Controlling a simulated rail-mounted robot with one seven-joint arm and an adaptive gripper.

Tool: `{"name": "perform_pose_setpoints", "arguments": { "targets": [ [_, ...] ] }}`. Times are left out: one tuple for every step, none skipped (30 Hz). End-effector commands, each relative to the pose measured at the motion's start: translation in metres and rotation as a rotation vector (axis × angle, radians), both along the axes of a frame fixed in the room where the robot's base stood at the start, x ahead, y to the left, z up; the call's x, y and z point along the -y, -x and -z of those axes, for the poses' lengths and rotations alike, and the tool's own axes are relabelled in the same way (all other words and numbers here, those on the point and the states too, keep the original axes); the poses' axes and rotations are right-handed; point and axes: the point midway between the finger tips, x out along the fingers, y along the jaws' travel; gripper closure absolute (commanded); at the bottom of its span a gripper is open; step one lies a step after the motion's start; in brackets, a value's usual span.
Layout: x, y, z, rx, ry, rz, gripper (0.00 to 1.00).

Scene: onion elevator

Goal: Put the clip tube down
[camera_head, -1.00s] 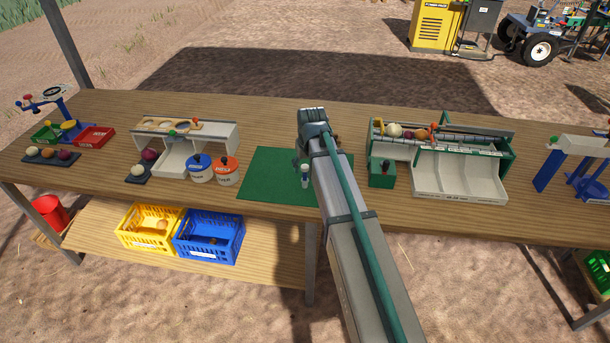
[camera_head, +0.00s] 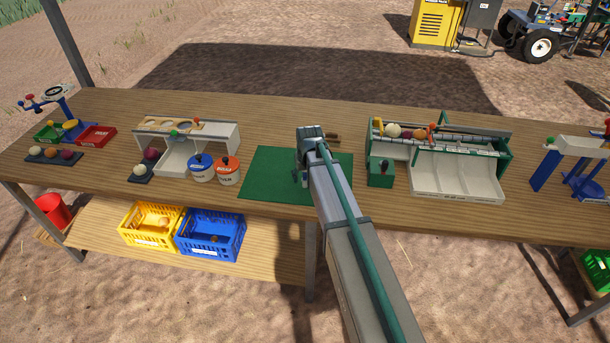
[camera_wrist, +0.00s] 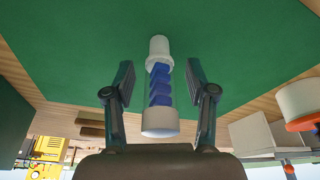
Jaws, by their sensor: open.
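The clip tube (camera_wrist: 160,92) shows in the wrist view as a clear tube with blue clips inside and a white cap at each end. It is between the two fingers of my gripper (camera_wrist: 160,70). The fingers are open, with a gap on each side of the tube. The green mat (camera_wrist: 220,40) lies behind the tube; I cannot tell for sure whether the tube touches it. In the head view my arm reaches over the green mat (camera_head: 265,172), and my gripper (camera_head: 299,177) and the tube are mostly hidden by the wrist.
Left of the mat stand an orange-and-white tub (camera_head: 229,172) and a blue-and-white tub (camera_head: 201,168). A green box (camera_head: 381,172) and a white sorting tray (camera_head: 455,182) stand to the right. The left part of the mat is clear.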

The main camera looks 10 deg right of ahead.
Motion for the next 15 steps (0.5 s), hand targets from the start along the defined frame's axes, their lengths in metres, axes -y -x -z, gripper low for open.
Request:
{"name": "perform_pose_setpoints", "arguments": {
  "targets": [
    [0.0,0.0,0.0,0.0,0.0,0.0,0.44],
    [0.0,0.0001,-0.0001,0.0,0.0,0.0,0.44],
    [0.0,0.0001,-0.0001,0.0,0.0,0.0,0.44],
    [0.0,0.0001,-0.0002,0.0,0.0,0.0,0.49],
    [0.0,0.0001,-0.0002,0.0,0.0,0.0,0.54],
    [0.0,0.0001,-0.0002,0.0,0.0,0.0,0.61],
    [0.0,0.0002,-0.0003,0.0,0.0,0.0,0.66],
    [0.0,0.0002,-0.0003,0.0,0.0,0.0,0.71],
    [0.0,0.0001,-0.0003,0.0,0.0,0.0,0.77],
    [0.0,0.0001,-0.0003,0.0,0.0,0.0,0.82],
    [0.0,0.0002,-0.0004,0.0,0.0,0.0,0.87],
    [0.0,0.0002,-0.0004,0.0,0.0,0.0,0.94],
    [0.0,0.0002,-0.0004,0.0,0.0,0.0,0.99],
    [0.0,0.0002,-0.0004,0.0,0.0,0.0,1.0],
    [0.0,0.0002,-0.0005,0.0,0.0,0.0,1.0]
  ]
}}
